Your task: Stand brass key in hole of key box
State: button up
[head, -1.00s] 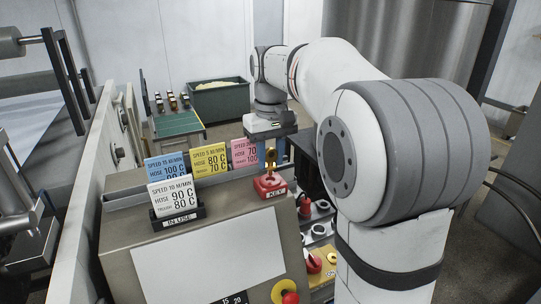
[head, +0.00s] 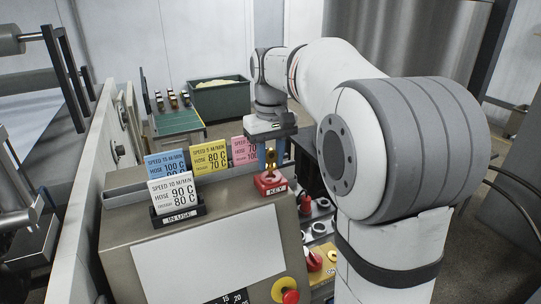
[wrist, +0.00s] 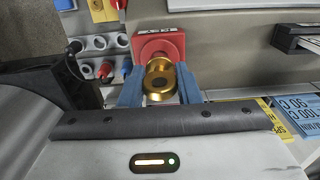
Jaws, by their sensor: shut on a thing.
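The brass key (head: 271,158) is upright between the blue fingers of my gripper (head: 271,155), right above the red key box (head: 270,184) marked KEY. In the wrist view the round brass key top (wrist: 160,84) sits between the two blue fingertips (wrist: 160,92), with the red key box (wrist: 158,45) just beyond it. My gripper is shut on the key. The key's lower end meets or overlaps the top of the box; the hole is hidden, so I cannot tell how deep the key is.
Blue, yellow (head: 210,158) and pink cards stand in a rack behind the sloped console (head: 120,255). A white card (head: 172,191) stands in the IN USE holder. Right of the box are shelves with red-handled parts and white rings (head: 322,203). A red and yellow button (head: 287,290) is at the front.

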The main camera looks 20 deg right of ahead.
jog(key=shift+f+b, duration=0.7)
jog(key=shift+f, duration=0.5)
jog(key=o, duration=1)
jog(key=shift+o, duration=0.2)
notch_tip(320, 180, up, 8)
jog(key=shift+f, duration=0.1)
jog(key=shift+s+f, duration=0.1)
